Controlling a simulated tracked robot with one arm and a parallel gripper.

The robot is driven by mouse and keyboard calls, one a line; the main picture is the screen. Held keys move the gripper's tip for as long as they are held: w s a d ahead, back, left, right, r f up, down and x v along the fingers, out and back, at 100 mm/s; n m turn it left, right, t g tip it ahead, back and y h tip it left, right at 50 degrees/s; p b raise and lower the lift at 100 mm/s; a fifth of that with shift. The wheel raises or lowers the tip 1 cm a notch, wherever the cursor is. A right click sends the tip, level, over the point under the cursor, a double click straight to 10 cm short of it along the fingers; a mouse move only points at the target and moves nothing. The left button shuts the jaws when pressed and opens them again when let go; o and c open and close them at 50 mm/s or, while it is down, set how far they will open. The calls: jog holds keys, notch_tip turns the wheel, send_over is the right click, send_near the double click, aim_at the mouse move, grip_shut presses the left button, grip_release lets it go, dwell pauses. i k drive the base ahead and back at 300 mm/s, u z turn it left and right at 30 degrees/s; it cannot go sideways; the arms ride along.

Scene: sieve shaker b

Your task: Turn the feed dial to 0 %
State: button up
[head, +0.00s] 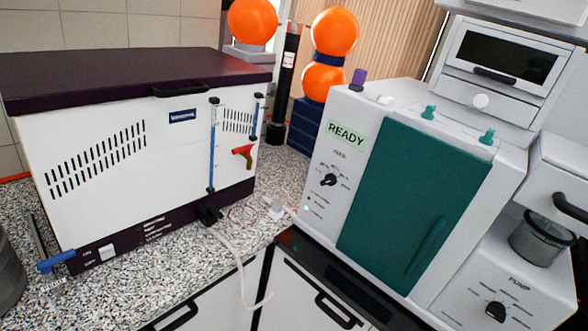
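The feed dial (328,180) is a small black knob on the front of the white machine (318,205), left of its teal door. Small scale marks surround the upper part of the dial, too small to read, and I cannot tell its exact setting. A green display (346,134) above it reads READY. My gripper is not in view, so I cannot tell its state or its place relative to the dial. Nothing covers the dial.
The teal door (400,200) has a long handle. Another black knob (495,311) sits under a PUMP label at lower right. A white cabinet with a dark lid (130,75) stands at left on the speckled counter (150,285). A pale cable (237,262) hangs over the counter edge.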

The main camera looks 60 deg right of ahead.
aim_at(330, 179)
jog(key=z, duration=0.35)
jog(key=i, duration=1)
jog(key=z, duration=0.6)
